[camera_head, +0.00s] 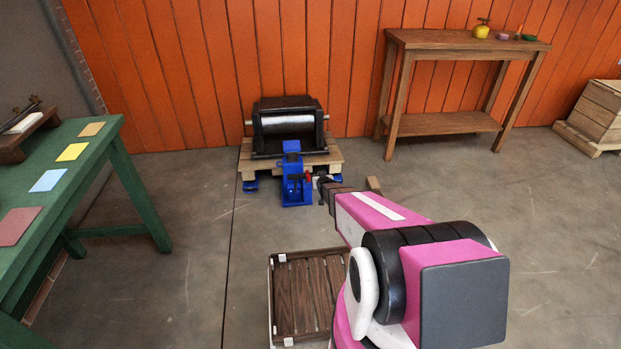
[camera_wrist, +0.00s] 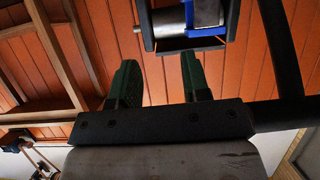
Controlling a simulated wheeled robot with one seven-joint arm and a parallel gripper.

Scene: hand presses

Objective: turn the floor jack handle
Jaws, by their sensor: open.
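The blue floor jack (camera_head: 292,178) stands on the concrete floor in front of a wooden pallet (camera_head: 335,160). A small red part (camera_head: 308,175) shows on its right side. I cannot make out clearly which part is the handle. My gripper (camera_head: 322,186) is close to the right of the jack in the head view, small and partly hidden by my arm. In the wrist view my two green fingers stand wide apart, with nothing between them (camera_wrist: 158,82). A blue piece, likely the jack (camera_wrist: 207,14), shows at the top there, beyond the right finger.
A dark roller press (camera_head: 288,122) sits on the pallet by the orange wall. A wooden side table (camera_head: 455,40) stands at back right, a green table (camera_head: 75,165) at left. A slatted tray (camera_head: 310,295) lies in front. Open floor surrounds the jack's front and left.

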